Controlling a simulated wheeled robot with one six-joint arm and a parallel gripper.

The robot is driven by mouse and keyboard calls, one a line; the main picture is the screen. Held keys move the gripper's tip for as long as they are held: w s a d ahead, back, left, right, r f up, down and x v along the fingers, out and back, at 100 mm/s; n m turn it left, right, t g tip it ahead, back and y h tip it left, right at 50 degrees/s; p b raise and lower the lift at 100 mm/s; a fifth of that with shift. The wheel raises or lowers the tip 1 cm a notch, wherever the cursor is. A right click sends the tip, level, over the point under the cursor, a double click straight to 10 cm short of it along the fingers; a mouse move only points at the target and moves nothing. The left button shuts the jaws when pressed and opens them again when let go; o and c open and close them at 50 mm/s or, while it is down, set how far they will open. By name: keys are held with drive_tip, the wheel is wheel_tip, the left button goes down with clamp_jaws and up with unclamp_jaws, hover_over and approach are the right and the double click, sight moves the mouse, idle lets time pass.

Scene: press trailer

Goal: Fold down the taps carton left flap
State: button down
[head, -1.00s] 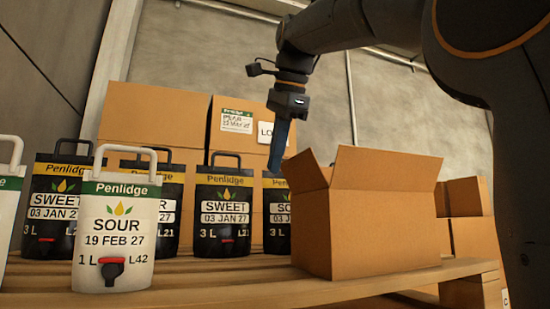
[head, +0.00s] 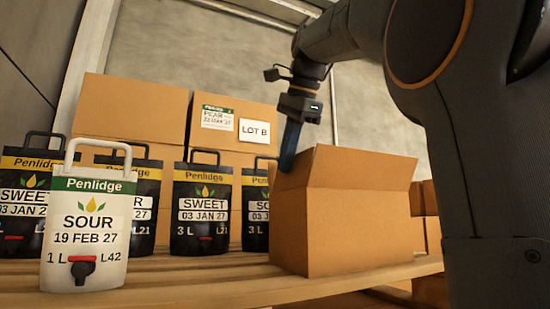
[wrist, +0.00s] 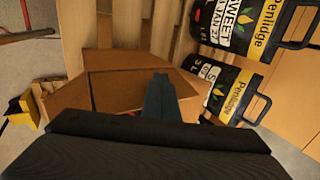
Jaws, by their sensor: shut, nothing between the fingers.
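The brown taps carton (head: 355,232) stands open-topped on the slatted wooden surface in the head view. Its left flap (head: 301,172) is raised at the left rim, partly hidden by my fingers. My gripper (head: 287,163) points down at the left flap, its dark blue fingers shut with nothing between them. The fingers appear to be against the flap; exact contact cannot be told. In the wrist view, my gripper (wrist: 160,85) covers part of the carton's right side, and the carton's other flaps (wrist: 118,62) are spread around its opening.
Black Penlidge pouches (head: 202,210) and a white SOUR pouch (head: 88,230) stand left of the carton. Large brown boxes (head: 130,112) are stacked behind. More boxes (head: 425,210) show at the right, partly behind my arm.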

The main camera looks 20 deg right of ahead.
drive_tip(key=shift+d, duration=1.1)
drive_tip(key=d+f, duration=0.1)
drive_tip(key=f+b, duration=0.1)
drive_tip(key=d+f+b, duration=0.1)
drive_tip(key=f, duration=0.1)
drive_tip(key=shift+d, duration=0.35)
drive_tip(key=shift+r, duration=0.1)
